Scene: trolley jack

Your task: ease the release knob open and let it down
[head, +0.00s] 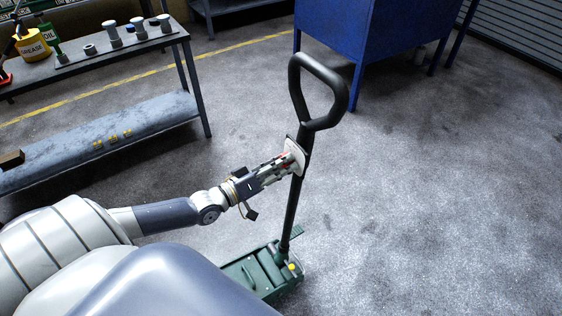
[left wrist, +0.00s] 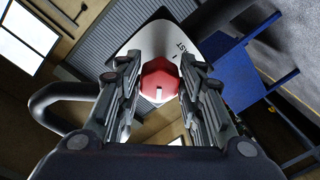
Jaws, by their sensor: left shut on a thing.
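The green trolley jack (head: 262,270) stands on the floor at the bottom middle of the head view. Its black handle (head: 297,190) rises from it, nearly upright, to a loop grip at the top. A pale plate (head: 296,155) sits on the handle below the loop. In the left wrist view, the red release knob (left wrist: 159,79) with a white mark stands in front of the plate, which also shows there (left wrist: 197,46). My left gripper (head: 284,161) is shut on the knob, with one finger on each side. My right gripper is not in view.
A grey workbench (head: 120,50) with a yellow grease can (head: 33,46) and several small parts stands at the upper left. A blue cabinet (head: 375,40) stands behind the handle. The floor (head: 430,200) to the right is clear.

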